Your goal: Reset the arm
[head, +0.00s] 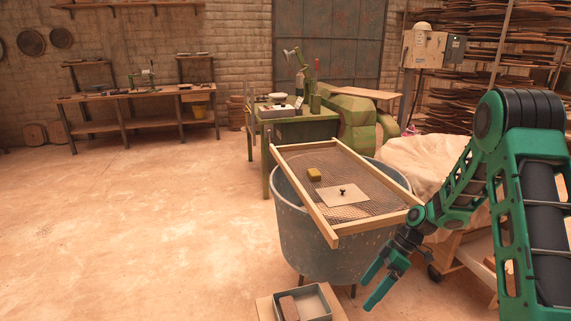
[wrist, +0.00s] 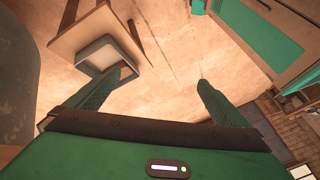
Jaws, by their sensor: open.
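My green arm comes in from the right in the head view. My gripper (head: 377,284) hangs low in front of the blue-grey tub (head: 318,245), to the right of the small tray below.
A wood-framed mesh screen (head: 332,238) rests on the tub, bearing a yellow block (head: 314,174) and a pale sheet with a small dark knob (head: 342,191). A grey tray (head: 317,303) with a brownish block stands low in front. Floor at left is clear.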

